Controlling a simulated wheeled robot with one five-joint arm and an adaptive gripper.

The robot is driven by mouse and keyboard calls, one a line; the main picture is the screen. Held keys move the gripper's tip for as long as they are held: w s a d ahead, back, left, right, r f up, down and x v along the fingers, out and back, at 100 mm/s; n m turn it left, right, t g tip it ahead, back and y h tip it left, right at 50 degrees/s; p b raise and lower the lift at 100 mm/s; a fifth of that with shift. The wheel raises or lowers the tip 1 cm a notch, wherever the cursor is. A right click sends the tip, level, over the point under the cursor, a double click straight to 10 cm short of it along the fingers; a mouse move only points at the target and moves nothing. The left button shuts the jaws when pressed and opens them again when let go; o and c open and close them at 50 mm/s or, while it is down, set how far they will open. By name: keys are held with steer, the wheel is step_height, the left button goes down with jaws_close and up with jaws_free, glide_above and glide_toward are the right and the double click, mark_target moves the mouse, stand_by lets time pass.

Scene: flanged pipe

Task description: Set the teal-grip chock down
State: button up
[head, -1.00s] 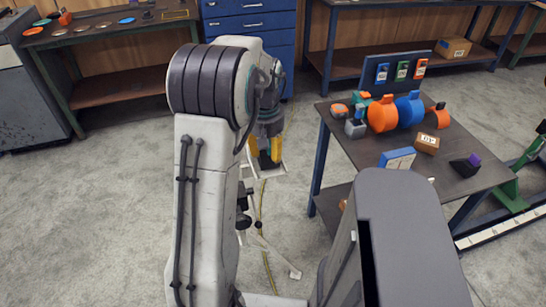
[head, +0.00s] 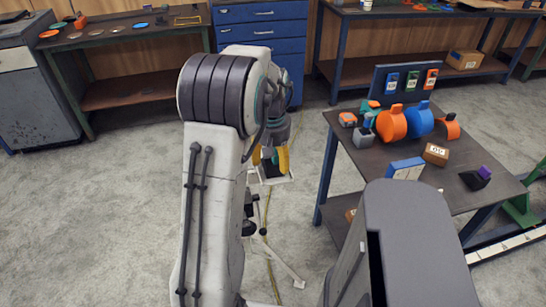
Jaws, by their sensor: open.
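My gripper (head: 272,160) shows partly behind my own arm, with yellow fingers pointing down. It is open. A dark piece (head: 271,170) sits between and just below the fingers, at the top of a pale frame (head: 286,180). It may be the teal-grip chock, but its grip colour does not show and I cannot tell whether the fingers touch it. My arm hides much of this spot.
A dark table (head: 440,197) on the right holds orange and blue round parts, a small box (head: 436,154) and a dark wedge with a purple grip (head: 477,178). A blue drawer cabinet (head: 262,35) stands behind. Open grey floor lies left.

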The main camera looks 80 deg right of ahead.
mark_target(272, 163)
steer(key=shift+r, duration=0.1)
step_height(272, 163, up, 11)
steer(key=b, duration=0.2)
steer(key=w+a+r+n+t, duration=0.1)
steer(key=w+a+n, duration=0.6)
steer(key=w+a, duration=1.5)
steer(key=a+f+n+t, duration=0.1)
steer(key=a+f+n, duration=0.2)
steer(key=a, duration=0.7)
steer(key=s+a+f+n+t+y, duration=0.1)
steer(key=a+f+n, duration=0.2)
steer(key=a, duration=0.8)
steer(key=shift+a+f+n, duration=0.25)
steer(key=shift+n, duration=0.45)
steer(key=shift+r+p, duration=1.25)
steer(key=shift+p, duration=0.15)
